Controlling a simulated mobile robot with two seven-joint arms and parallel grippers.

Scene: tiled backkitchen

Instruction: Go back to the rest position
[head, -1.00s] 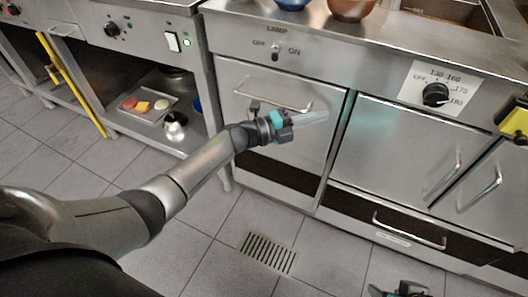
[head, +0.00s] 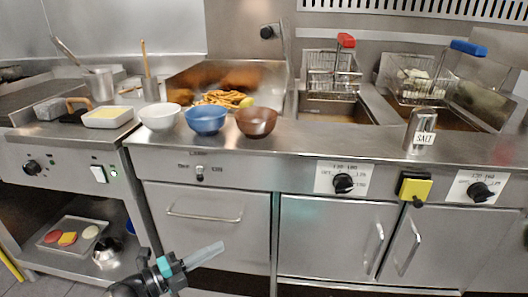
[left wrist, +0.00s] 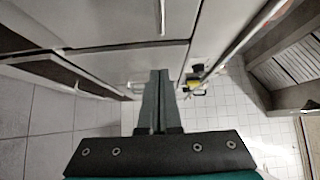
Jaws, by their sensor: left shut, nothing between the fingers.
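My left gripper (head: 205,256) is low in the head view, in front of the lower cabinet door (head: 208,226) under the lamp switch. Its fingers are together and hold nothing. In the left wrist view my left gripper (left wrist: 158,75) shows two dark fingers side by side, closed, with cabinet fronts above and to the left. I cannot tell from these views how far the fingertips are from the door. My right gripper is in neither current view.
On the counter stand a white bowl (head: 160,116), a blue bowl (head: 207,118), a brown bowl (head: 257,121) and a salt shaker (head: 420,130). Fryer baskets (head: 332,72) sit behind. A tray (head: 55,250) with round items and a yellow slice lies on the lower shelf.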

